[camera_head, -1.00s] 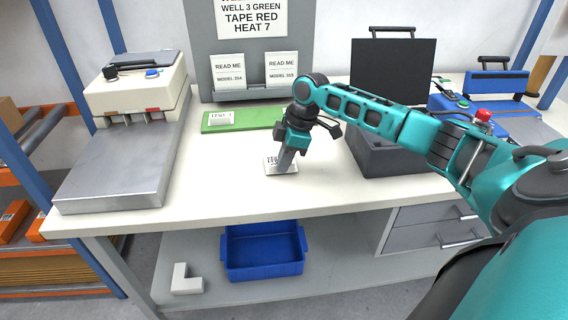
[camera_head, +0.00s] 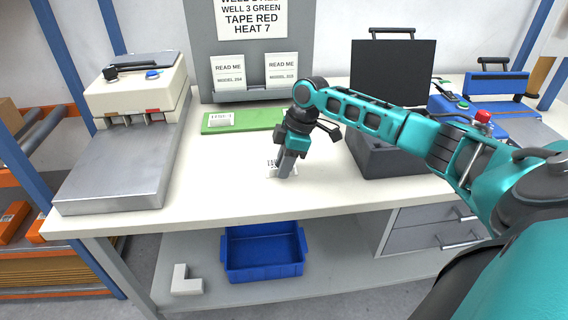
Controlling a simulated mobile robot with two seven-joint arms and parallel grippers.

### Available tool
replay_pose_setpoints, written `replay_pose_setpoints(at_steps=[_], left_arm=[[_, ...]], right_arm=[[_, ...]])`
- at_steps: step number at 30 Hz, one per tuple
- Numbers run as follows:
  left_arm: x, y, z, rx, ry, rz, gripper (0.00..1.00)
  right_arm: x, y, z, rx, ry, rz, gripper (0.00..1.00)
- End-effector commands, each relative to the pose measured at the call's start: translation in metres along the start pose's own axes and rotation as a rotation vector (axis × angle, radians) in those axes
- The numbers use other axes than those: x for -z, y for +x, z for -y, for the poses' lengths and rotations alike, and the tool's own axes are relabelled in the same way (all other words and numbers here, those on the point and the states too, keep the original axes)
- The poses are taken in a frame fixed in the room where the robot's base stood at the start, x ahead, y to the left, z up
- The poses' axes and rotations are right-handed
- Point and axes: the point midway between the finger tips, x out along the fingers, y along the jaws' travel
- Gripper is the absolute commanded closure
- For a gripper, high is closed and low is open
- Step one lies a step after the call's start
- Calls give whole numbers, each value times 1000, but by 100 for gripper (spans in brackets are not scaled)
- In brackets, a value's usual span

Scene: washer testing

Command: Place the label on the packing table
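A small white label with black print (camera_head: 272,164) is at the front middle of the pale packing table (camera_head: 330,190). Its right part is hidden behind my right gripper. My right gripper (camera_head: 284,173) points down at the label, its grey fingertips over or touching it. The fingers overlap in this view, so I cannot tell whether they are open or shut, or whether they hold the label. A second printed white label (camera_head: 221,119) lies on the green strip (camera_head: 258,118) behind. My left gripper is not in view.
A grey sealing machine (camera_head: 120,170) stands at the left. An open black case (camera_head: 378,150) and a blue device (camera_head: 462,108) are at the right. A grey board with cards (camera_head: 245,100) stands behind. A blue bin (camera_head: 262,268) sits on the lower shelf.

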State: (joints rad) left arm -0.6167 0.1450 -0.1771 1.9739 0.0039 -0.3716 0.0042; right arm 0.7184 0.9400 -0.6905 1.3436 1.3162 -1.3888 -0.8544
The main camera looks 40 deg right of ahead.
Motion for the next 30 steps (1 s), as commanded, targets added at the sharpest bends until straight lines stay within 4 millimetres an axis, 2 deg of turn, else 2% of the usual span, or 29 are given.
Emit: replay_pose_setpoints(at_steps=[5,12,18,23,30], left_arm=[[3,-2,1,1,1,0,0],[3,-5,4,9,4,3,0],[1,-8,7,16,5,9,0],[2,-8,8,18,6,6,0],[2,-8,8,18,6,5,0]], right_arm=[[1,-25,-1,-3,0,-2,72],[1,-78,-1,-3,0,-2,72],[1,-109,-1,-1,0,-1,72],[1,-120,0,-1,0,-1,72],[0,-121,0,0,0,-1,72]])
